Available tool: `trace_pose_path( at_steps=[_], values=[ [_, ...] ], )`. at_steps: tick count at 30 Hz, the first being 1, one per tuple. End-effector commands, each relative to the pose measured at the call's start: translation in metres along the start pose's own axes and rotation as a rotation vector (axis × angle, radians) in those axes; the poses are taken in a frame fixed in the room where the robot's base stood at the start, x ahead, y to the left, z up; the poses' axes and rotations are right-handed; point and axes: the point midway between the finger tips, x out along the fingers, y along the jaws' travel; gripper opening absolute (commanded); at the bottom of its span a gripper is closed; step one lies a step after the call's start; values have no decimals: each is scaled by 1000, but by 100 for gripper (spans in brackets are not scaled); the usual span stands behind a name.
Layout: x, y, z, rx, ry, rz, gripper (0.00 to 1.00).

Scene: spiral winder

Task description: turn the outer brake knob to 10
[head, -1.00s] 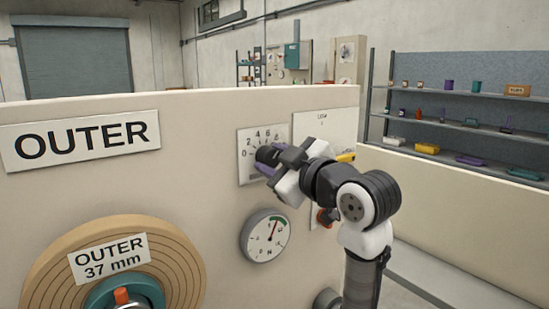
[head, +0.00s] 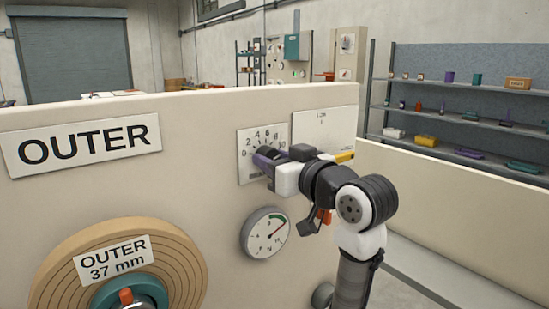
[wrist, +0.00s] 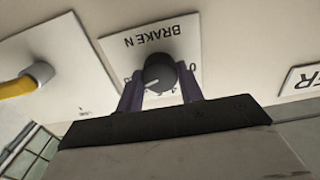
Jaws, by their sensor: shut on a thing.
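The dark round brake knob (head: 268,153) sits on a white scale plate (head: 245,172) on the cream panel, right of the OUTER sign. My gripper (head: 264,161) has its purple fingers around the knob. In the wrist view the fingers (wrist: 159,88) lie on either side of the knob (wrist: 160,70), shut on it. This view is upside down, with BRAKE N lettering above the knob and a 0 at its right. A pale mark shows at the knob's lower left there; the number it points at is unclear. My gripper hides the right part of the scale.
A round gauge (head: 265,235) with a green arc is below the scale plate. A yellow handle (head: 345,157) on another plate (head: 325,130) is close to my gripper's right. The wound reel (head: 55,283) is at lower left.

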Motion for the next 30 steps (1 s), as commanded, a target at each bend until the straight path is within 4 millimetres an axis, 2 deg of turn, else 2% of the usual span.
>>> trace_pose_path(
  at_steps=[13, 14, 18, 26, 30],
  values=[
    [0, 0, 0, 14, 0, 0, 14],
    [0, 0, 0, 14, 0, 0, 38],
    [0, 0, 0, 13, 0, 0, 56],
    [0, 0, 0, 12, 0, 0, 59],
    [-7, 1, 0, 11, 2, 2, 59]
  ],
)
